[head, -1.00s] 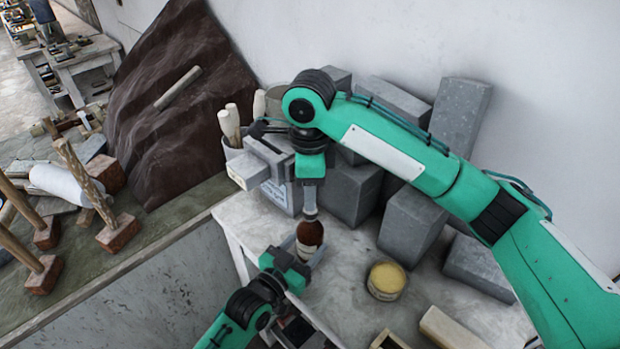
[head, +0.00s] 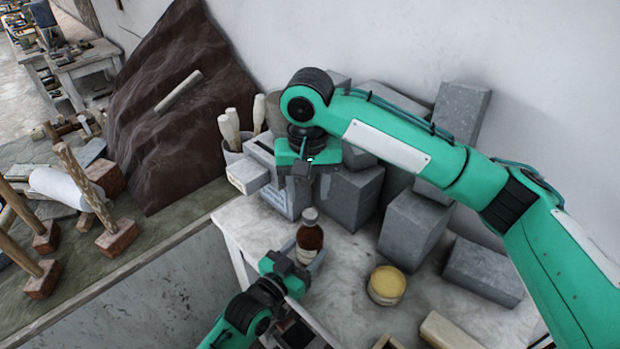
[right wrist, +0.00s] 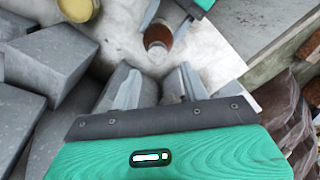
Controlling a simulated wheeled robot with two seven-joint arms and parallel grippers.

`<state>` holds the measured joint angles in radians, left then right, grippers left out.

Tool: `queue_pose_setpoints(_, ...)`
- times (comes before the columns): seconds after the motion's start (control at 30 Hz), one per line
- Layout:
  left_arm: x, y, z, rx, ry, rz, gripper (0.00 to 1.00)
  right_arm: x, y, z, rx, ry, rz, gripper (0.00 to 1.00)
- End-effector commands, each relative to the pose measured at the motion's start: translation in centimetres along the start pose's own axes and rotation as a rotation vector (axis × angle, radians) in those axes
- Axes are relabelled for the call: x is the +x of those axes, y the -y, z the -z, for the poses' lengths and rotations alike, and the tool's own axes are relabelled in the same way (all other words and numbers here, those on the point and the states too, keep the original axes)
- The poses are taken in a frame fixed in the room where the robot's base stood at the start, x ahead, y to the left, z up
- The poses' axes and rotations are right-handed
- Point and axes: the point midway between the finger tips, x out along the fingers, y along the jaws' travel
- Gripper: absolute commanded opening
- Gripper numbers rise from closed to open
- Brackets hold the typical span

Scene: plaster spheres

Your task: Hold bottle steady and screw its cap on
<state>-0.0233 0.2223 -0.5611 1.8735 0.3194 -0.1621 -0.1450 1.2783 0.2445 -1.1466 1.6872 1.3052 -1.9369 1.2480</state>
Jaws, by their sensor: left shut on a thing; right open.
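A brown bottle (head: 309,240) with a pale label stands upright on the table, with a grey cap (head: 310,215) on its top. My left gripper (head: 306,262) is shut on the bottle, low on its body. My right gripper (head: 312,182) is open and empty above the cap, apart from it. In the right wrist view its two spread fingers (right wrist: 152,88) point toward the bottle (right wrist: 158,35), whose cap (right wrist: 157,53) faces the camera. Whether the cap is fully tight cannot be told.
Grey stone blocks (head: 413,228) stand behind and right of the bottle. A tub with yellow contents (head: 386,284) is to the right. A pot of wooden-handled tools (head: 232,150) and a grey box-like object (head: 248,176) are behind left. Bare table lies between the bottle and the tub.

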Motion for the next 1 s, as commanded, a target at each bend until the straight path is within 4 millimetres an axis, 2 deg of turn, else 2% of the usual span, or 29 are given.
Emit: queue_pose_setpoints(1.0, 0.0, 0.0, -0.1, 0.0, 0.002, -0.001, 0.0, -1.1, -0.1, 0.0, -1.651, 0.001, -0.001, 0.45)
